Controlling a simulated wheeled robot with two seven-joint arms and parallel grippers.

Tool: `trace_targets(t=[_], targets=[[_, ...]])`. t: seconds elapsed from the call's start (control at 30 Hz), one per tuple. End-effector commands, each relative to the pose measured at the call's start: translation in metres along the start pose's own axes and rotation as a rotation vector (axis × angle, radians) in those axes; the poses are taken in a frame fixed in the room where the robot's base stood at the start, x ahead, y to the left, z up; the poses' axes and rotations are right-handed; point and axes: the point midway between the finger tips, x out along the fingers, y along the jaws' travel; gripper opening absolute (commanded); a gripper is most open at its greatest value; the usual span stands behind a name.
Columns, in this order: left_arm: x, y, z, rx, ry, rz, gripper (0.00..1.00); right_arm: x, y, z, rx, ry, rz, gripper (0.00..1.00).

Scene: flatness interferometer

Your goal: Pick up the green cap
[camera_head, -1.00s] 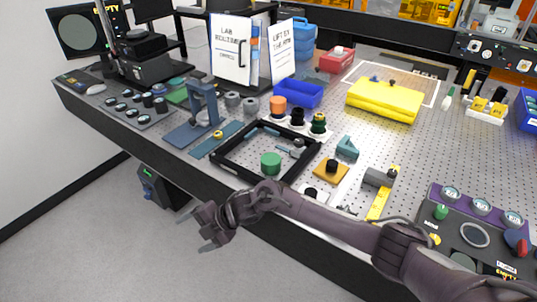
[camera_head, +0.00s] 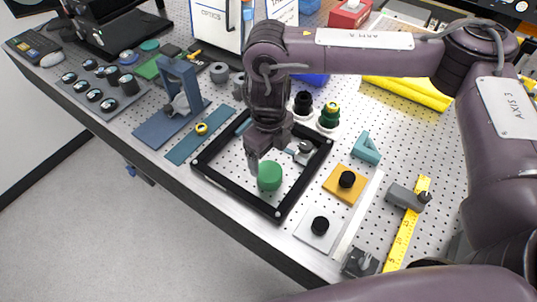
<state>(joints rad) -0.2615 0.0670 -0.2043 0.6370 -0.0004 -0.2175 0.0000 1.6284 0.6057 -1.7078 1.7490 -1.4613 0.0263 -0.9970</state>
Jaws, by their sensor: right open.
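The green cap (camera_head: 269,176) is a short round cylinder. It sits on the perforated table inside a square black frame (camera_head: 283,203), near the frame's front part. My right gripper (camera_head: 258,158) points down just behind and above the cap, with its fingers open. One fingertip shows close to the cap's left rear edge; whether it touches cannot be told. The arm hides part of the frame's back side. My left gripper is not in view.
To the right lie an orange plate with a black knob (camera_head: 344,185), a teal triangular block (camera_head: 366,149) and a yellow ruler strip (camera_head: 408,228). A blue stand (camera_head: 172,103) is at the left. Black and green-gold knobs (camera_head: 329,116) stand behind the frame.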

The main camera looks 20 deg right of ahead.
Motion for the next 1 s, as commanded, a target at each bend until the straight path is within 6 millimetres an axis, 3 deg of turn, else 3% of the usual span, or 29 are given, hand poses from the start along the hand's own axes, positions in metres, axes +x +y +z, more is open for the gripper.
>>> trace_targets(t=[0.07,0.2,0.33,0.47,0.7,0.9,1.0], targets=[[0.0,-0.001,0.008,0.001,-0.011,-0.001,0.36,0.009,0.001,-0.001,0.0,0.004,0.004,0.83],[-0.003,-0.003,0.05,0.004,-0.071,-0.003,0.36,0.022,0.001,-0.001,0.001,0.003,0.003,0.83],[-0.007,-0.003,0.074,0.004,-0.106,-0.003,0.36,0.034,0.0,-0.001,0.003,0.004,0.004,0.83],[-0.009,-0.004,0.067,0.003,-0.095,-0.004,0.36,0.05,-0.001,0.0,0.004,0.005,0.006,0.83],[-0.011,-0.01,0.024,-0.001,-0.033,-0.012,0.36,0.072,-0.001,0.001,0.001,0.001,0.003,0.83],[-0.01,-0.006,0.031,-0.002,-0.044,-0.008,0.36,0.073,-0.001,0.001,0.001,0.0,0.002,0.83],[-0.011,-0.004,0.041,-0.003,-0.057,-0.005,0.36,0.073,-0.001,0.001,0.001,0.0,0.002,0.73]])
